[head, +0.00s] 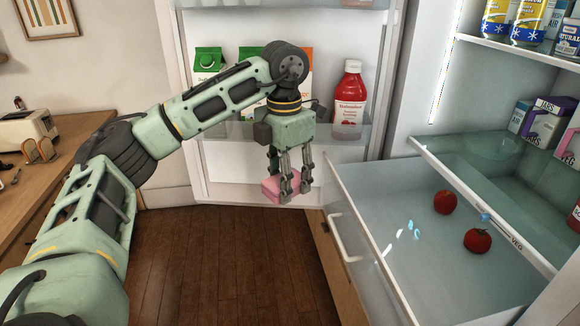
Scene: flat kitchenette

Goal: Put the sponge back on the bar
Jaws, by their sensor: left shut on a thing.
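My left gripper (287,188) is shut on a pink sponge (270,188) and points down. It holds the sponge up in front of the lower part of the open fridge door (225,180), above the wooden floor. The fingers hide part of the sponge. I cannot tell for sure which surface is the bar; a wooden counter (75,150) stands at the left. My right gripper is not in view.
A fridge drawer (440,265) stands pulled out at the right, with two tomatoes (445,202) in it. The door shelf holds cartons (208,62) and a red bottle (349,100). A toaster (28,130) stands on the counter. The floor (220,260) below is clear.

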